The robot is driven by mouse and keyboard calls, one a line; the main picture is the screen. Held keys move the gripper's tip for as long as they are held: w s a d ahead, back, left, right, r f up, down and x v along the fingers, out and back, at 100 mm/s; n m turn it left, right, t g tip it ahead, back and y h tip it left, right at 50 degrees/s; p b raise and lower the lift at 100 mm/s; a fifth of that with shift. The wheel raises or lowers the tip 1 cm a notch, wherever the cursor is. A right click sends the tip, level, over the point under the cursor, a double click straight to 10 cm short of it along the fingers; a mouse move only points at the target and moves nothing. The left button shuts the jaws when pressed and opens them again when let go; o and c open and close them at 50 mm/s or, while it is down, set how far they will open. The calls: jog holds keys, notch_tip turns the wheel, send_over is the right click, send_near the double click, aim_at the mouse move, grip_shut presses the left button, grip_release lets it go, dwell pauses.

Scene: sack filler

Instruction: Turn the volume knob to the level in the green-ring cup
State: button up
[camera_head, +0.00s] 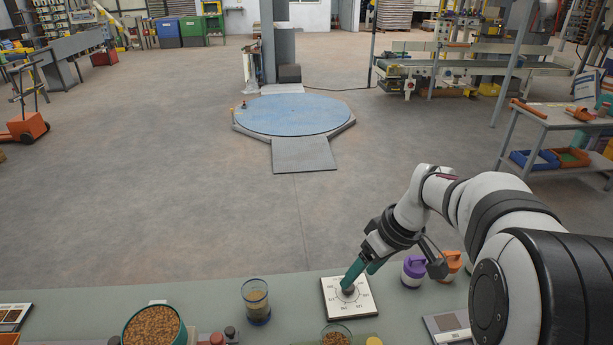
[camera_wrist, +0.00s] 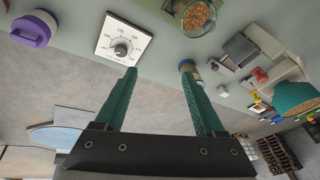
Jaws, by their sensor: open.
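The volume knob (camera_head: 348,290) is a dark round knob on a white square dial plate (camera_head: 364,311) with printed numbers. In the wrist view the knob (camera_wrist: 121,48) and plate (camera_wrist: 108,34) lie just beyond and left of the left fingertip. My gripper (camera_head: 361,278) has teal fingers, open and empty; one fingertip overlaps the knob in the head view, and contact cannot be told. The wrist view shows the fingers spread (camera_wrist: 160,70). A cup of brown grain with a greenish rim (camera_head: 336,330) is cut off at the bottom; it also shows in the wrist view (camera_wrist: 197,17). Its level cannot be read.
A clear cup with a blue base (camera_head: 256,305) stands left of the plate. A green bowl of grain (camera_head: 153,328) is farther left. Purple-lidded (camera_head: 413,272) and orange-lidded (camera_head: 452,262) jars stand right, near my arm. Bench (camera_head: 296,285) is bare between cup and plate.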

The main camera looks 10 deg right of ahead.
aim_at(351, 288)
jog(key=w+d+f+n+t, duration=0.1)
jog(key=w+d+f+n, duration=0.35)
jog(key=w+d, duration=0.25)
jog(key=shift+m, duration=0.45)
jog(key=x, duration=1.5)
jog(key=shift+a+f, duration=0.3)
jog(key=shift+f, duration=0.05)
jog(key=shift+c, duration=0.4)
jog(key=shift+s, duration=0.1)
grip_shut()
